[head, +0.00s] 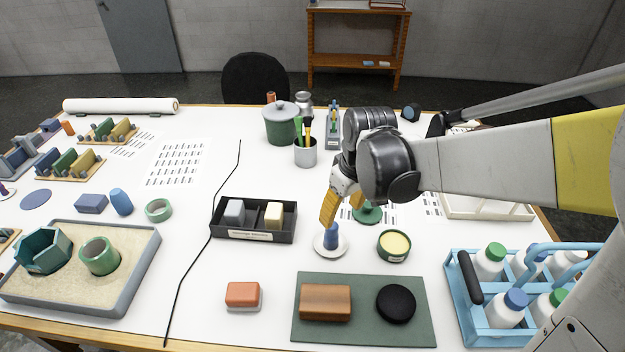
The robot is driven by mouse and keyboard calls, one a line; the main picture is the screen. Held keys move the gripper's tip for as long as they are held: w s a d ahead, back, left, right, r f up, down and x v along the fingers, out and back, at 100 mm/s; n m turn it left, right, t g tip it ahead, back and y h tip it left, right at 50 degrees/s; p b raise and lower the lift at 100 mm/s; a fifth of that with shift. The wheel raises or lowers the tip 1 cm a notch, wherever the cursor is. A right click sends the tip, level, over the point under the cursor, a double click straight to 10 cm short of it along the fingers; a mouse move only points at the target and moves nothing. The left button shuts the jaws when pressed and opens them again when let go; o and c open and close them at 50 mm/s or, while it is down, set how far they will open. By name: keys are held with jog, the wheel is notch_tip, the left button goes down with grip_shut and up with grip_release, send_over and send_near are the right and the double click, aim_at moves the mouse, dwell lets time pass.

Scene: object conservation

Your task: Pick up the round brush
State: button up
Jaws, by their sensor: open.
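My gripper (342,209) is open, with its orange fingers pointing down over the table's middle right. Just below it stands a small round piece with an upright blue handle (331,238) on a pale round base, which looks like a round brush. The left fingertip overlaps the top of the handle in the picture; I cannot tell whether they touch. A green round piece with a knob (368,213) stands just behind and to the right, partly hidden by the gripper. A black round disc (396,303) lies on the dark green mat (365,337) in front.
A green tin with yellow contents (394,245) stands close to the right of the blue-handled piece. A black tray (253,236) with two blocks is to the left. A brown block (325,302) lies on the mat. A blue bottle carrier (463,290) stands at front right.

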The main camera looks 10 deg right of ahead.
aim_at(334, 223)
jog(key=shift+w+a+f+n+g+p, duration=0.1)
jog(key=shift+w+f+n+g+p, duration=0.25)
jog(key=shift+w+f, duration=0.6)
jog(key=f, duration=0.1)
jog(key=f+b, duration=0.1)
jog(key=f, duration=0.3)
jog(key=shift+w+a+f, duration=0.2)
jog(key=shift+w+a, duration=0.05)
jog(key=shift+w, duration=0.1)
jog(key=f, duration=0.1)
jog(key=f+b, duration=0.1)
jog(key=f, duration=0.1)
jog(key=a+f+b, duration=0.1)
jog(key=f, duration=0.1)
jog(key=shift+w+f, duration=0.1)
jog(key=shift+w, duration=0.15)
jog(key=shift+s, duration=0.1)
jog(key=shift+c, duration=0.5)
jog(key=c, duration=1.2)
